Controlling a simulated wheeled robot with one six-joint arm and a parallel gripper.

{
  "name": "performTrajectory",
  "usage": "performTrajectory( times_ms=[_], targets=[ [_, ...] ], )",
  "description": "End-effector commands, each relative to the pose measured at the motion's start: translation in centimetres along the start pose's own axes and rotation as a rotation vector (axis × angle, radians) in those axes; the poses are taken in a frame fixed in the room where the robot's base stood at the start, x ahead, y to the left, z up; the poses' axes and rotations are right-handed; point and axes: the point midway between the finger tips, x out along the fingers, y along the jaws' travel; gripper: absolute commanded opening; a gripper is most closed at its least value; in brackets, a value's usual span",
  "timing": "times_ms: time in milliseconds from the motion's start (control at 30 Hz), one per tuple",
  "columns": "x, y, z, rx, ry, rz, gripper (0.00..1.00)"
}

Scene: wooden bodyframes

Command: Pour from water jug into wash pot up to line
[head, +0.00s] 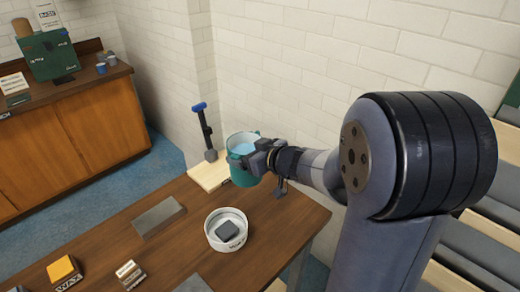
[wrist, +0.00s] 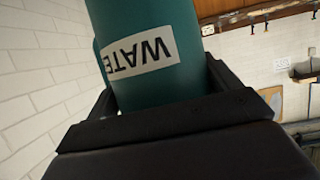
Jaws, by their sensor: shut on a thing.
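The water jug (head: 240,142) is a teal cylinder with light blue water showing at its open top. My gripper (head: 262,158) is shut on its side and holds it at the far edge of the table. In the wrist view the jug (wrist: 160,75) stands between my gripper's black fingers (wrist: 165,110), its white label reading "WATE" upside down. The wash pot (head: 212,238) is probably the round white bowl on the table, in front of the jug and lower in the head view. A dark grey block sits in it. I cannot make out a fill line.
A pale board (head: 209,173) with an upright blue-handled tool (head: 206,128) stands just left of the jug. A grey slab (head: 158,217), a wax box (head: 64,272) and a small box (head: 130,274) lie on the wooden table (head: 185,250). White brick walls rise behind.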

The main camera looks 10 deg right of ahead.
Motion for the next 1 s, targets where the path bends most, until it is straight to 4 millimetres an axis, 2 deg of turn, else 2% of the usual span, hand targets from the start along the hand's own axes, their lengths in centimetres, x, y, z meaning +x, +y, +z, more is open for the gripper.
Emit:
performTrajectory(
  times_ms=[33, 233, 400, 1000],
  targets=[
    [-0.3, -0.6, -1.4, -0.012, 0.001, -0.032, 0.17],
    [-0.4, -2.5, -2.4, -0.041, -0.006, -0.125, 0.17],
    [-0.4, -3.1, -2.5, -0.052, -0.007, -0.152, 0.17],
    [-0.1, -3.0, -1.9, -0.112, 0.027, -0.129, 0.17]
  ],
)
